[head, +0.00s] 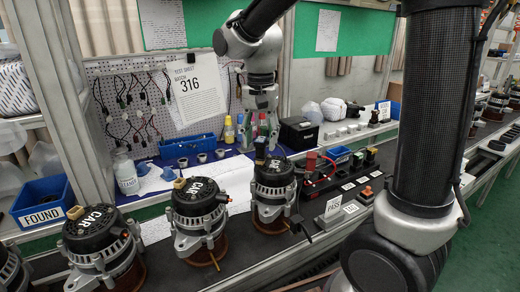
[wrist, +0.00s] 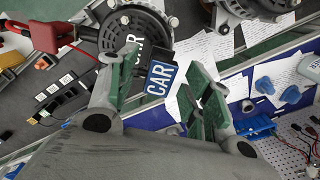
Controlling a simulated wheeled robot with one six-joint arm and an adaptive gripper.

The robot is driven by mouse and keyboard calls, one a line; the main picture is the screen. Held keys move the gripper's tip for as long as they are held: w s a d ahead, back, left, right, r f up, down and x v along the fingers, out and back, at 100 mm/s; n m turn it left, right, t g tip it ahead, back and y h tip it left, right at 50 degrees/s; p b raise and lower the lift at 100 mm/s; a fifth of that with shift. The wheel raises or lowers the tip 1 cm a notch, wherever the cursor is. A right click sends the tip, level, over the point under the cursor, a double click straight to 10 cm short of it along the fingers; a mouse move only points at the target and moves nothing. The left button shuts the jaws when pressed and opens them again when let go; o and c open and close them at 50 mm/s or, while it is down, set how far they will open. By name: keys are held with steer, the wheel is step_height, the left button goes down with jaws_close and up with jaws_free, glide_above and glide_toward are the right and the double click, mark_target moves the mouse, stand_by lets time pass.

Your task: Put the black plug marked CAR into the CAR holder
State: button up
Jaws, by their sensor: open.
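The black plug with a blue CAR label (wrist: 160,78) is between my gripper's fingers in the wrist view, with gaps at its sides. In the head view a black plug (head: 261,143) stands at the top of the rightmost near alternator (head: 273,190). My gripper (head: 259,128) is open above it; its green-padded fingers also show in the wrist view (wrist: 164,95). A row of black holders (wrist: 62,102) with small white labels lies at left in the wrist view. Their labels are too small to read, so I cannot tell which is the CAR holder.
More alternators marked CAR (head: 198,205) (head: 92,230) stand to the left on the dark line. A red clamp with a cable (head: 311,162) and a PASS block (head: 332,208) are to the right. A blue tray (head: 188,146) and a pegboard with hanging leads are behind.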

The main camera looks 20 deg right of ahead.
mark_target(261, 139)
step_height(261, 139, down, 2)
steer(key=shift+f, duration=0.25)
jaws_close()
step_height(261, 139, up, 14)
steer(key=shift+f, duration=0.2)
stand_by(0.8)
steer(key=shift+d, duration=0.15)
